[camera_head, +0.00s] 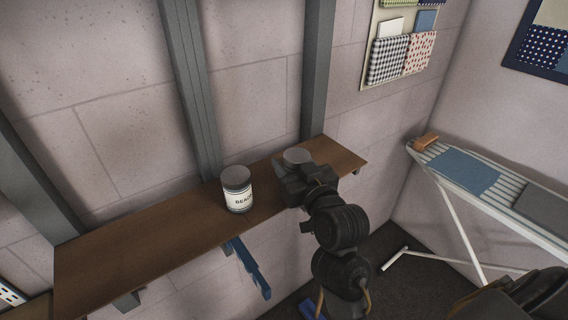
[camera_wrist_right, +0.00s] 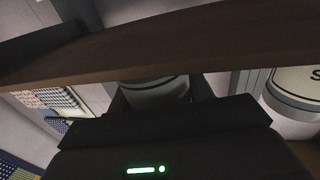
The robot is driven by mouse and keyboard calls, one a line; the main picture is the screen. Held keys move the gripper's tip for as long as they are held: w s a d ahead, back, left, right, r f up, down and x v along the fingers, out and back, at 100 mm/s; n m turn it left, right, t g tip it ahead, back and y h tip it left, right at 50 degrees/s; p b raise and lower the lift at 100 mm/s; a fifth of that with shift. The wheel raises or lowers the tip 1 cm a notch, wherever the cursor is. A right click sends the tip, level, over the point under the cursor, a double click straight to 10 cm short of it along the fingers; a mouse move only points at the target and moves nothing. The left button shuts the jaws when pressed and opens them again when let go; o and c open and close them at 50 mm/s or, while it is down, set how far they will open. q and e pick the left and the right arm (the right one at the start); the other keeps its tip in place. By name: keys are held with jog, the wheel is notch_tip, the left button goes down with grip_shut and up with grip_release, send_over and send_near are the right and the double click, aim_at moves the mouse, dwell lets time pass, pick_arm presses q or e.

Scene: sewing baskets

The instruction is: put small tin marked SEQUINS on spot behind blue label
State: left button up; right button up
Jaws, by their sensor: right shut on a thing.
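My right gripper (camera_head: 296,166) is at the right part of the wooden shelf, shut on a tin (camera_head: 297,156). Only the tin's grey lid shows in the head view, and my gripper hides its label. In the right wrist view part of the tin's pale side (camera_wrist_right: 155,90) shows between the fingers; I cannot read its marking. A blue piece (camera_head: 250,270) hangs at the shelf's front edge near the middle; I cannot tell whether it is the blue label. My left gripper is not in view.
A white tin marked BEADS (camera_head: 238,196) with a grey lid stands on the shelf (camera_head: 130,257), left of my gripper. The shelf's left part is clear. Grey wall posts (camera_head: 190,80) rise behind. An ironing board (camera_head: 500,200) stands at the right.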

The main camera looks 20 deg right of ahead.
jog(key=shift+w+r, duration=0.15)
jog(key=shift+r, duration=0.05)
jog(key=w, duration=0.3)
jog(key=shift+w+p, duration=0.35)
jog(key=shift+p, duration=0.05)
jog(key=shift+w+p, duration=0.3)
jog(key=shift+p, duration=0.05)
jog(key=shift+f, duration=0.15)
jog(key=shift+s, duration=0.15)
jog(key=shift+f, duration=0.15)
jog(key=o, duration=1.1)
jog(key=shift+o, duration=0.2)
